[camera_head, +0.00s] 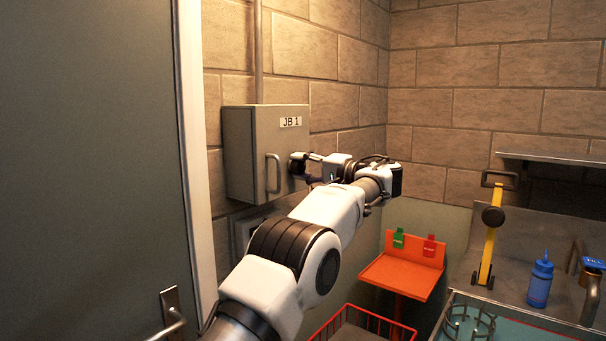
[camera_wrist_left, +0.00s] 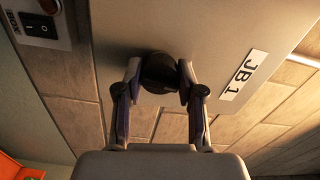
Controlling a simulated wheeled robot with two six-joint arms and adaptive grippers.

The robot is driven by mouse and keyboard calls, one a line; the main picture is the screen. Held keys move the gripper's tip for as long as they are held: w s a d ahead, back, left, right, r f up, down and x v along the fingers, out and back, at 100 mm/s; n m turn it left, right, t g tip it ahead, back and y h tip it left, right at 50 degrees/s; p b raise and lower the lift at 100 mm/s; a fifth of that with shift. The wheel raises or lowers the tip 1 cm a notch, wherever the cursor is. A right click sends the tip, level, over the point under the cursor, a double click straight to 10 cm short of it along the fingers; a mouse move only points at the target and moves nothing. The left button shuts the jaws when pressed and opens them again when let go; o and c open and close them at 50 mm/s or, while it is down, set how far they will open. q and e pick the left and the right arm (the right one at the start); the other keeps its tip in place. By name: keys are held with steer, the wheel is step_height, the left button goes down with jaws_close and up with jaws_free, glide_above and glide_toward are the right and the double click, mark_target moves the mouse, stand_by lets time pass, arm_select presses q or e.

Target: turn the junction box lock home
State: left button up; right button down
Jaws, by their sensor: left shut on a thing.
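The grey junction box (camera_head: 240,160), labelled JB 1, hangs on the block wall in the head view, with a vertical handle on its front. Its front also fills the top of the left wrist view (camera_wrist_left: 210,30). The round black lock knob (camera_wrist_left: 158,73) sits on that front. My left gripper (camera_head: 301,163) reaches the right part of the box front. In the left wrist view its two fingers (camera_wrist_left: 158,88) are shut on the knob, one on each side. The knob is mostly hidden by the gripper in the head view. My right gripper is not in view.
A grey door (camera_head: 90,150) with a lever handle stands at the left. An orange stand (camera_head: 402,277) with green and red tags, a red wire basket (camera_head: 362,322) and a blue bottle (camera_head: 540,281) are lower right. A switch panel (camera_wrist_left: 42,28) lies beside the box.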

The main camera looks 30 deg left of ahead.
arm_select(q)
steer(key=shift+n, duration=0.5)
steer(key=o, duration=1.1)
steer(key=shift+a, duration=0.1)
steer(key=shift+o, duration=0.2)
steer(key=s+d, duration=0.1)
steer(key=d, duration=1.1)
